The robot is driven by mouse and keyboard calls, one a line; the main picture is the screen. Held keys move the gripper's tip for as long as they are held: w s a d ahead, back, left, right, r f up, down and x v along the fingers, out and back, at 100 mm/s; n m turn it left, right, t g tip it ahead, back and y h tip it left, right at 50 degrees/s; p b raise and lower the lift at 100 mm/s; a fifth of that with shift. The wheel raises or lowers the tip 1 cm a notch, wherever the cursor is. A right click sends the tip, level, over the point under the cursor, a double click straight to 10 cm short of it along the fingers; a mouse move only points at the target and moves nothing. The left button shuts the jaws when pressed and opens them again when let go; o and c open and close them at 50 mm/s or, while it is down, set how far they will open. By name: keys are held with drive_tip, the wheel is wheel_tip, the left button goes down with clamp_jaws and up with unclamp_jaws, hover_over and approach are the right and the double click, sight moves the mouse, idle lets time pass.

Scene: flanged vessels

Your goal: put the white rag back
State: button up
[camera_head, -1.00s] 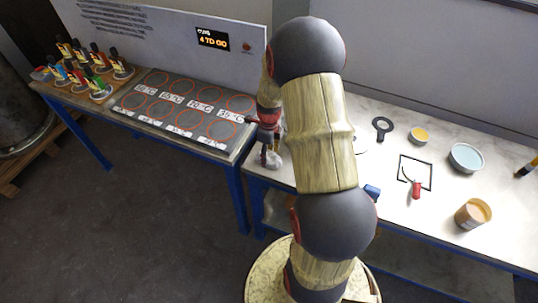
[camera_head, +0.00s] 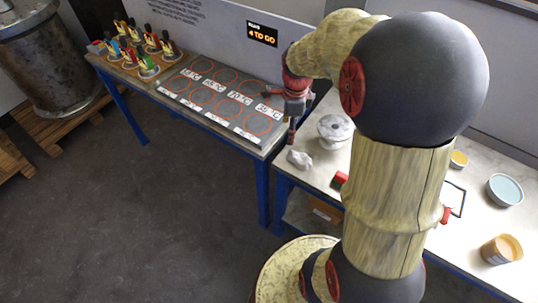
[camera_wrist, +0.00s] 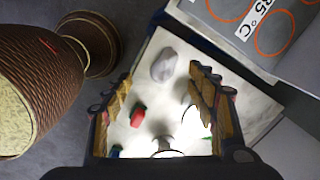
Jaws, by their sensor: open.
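The white rag (camera_head: 300,159) lies crumpled on the light worktable near its left front corner. My gripper (camera_head: 292,139) hangs just above and slightly left of the rag in the head view.
A pale flanged piece (camera_head: 335,128) stands right of the rag. A small red object (camera_head: 340,179) lies near the front edge. The marked grid board (camera_head: 225,97) is on the left table, with several small flanged vessels (camera_head: 140,47) beyond. My arm hides part of the worktable.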

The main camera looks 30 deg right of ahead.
drive_tip(key=s+a+r+n+t, duration=0.2)
drive_tip(key=s+a+r+n, duration=0.5)
drive_tip(key=a+n, duration=0.3)
drive_tip(key=s+a+r+n+t, duration=0.2)
drive_tip(key=s+a+r+n, duration=0.6)
drive_tip(key=n, duration=0.7)
drive_tip(key=a, duration=0.2)
drive_tip(key=shift+a+t+y, duration=0.3)
wheel_tip(320, 180, down, 4)
drive_tip(key=b, duration=0.3)
drive_tip(key=shift+w+r+b, duration=0.1)
drive_tip(key=shift+b, duration=0.3)
drive_tip(key=shift+c, duration=1.2)
